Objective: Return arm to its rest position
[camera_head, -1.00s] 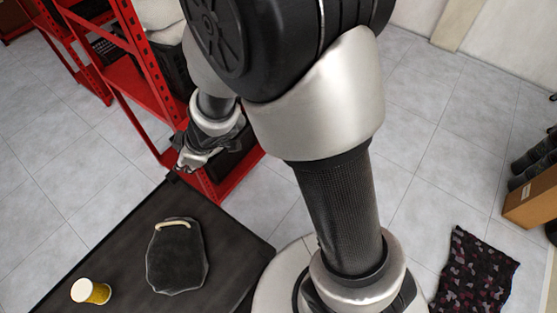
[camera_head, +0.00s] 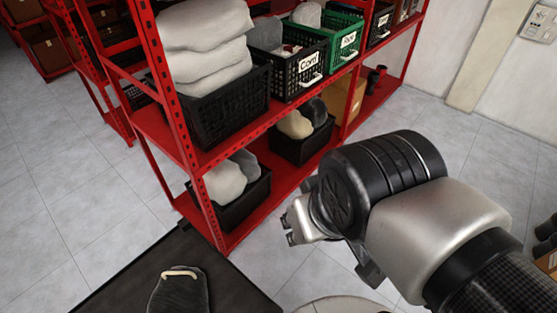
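My arm stands at the right, with its silver link and large black joint folded beside the red shelf. The small silver and dark parts at its left end, around my gripper (camera_head: 292,230), are in front of the shelf's lower right area, above the floor. The fingers are small and partly hidden by the wrist, so I cannot tell whether they are open or shut. I see nothing clearly held.
A red shelf (camera_head: 205,215) holds black crates (camera_head: 215,105) with pale sacks and a green crate (camera_head: 325,52). A dark table (camera_head: 115,285) at the bottom bears a dark bag-like object (camera_head: 178,295) with a pale handle. Tiled floor (camera_head: 70,180) is clear at left.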

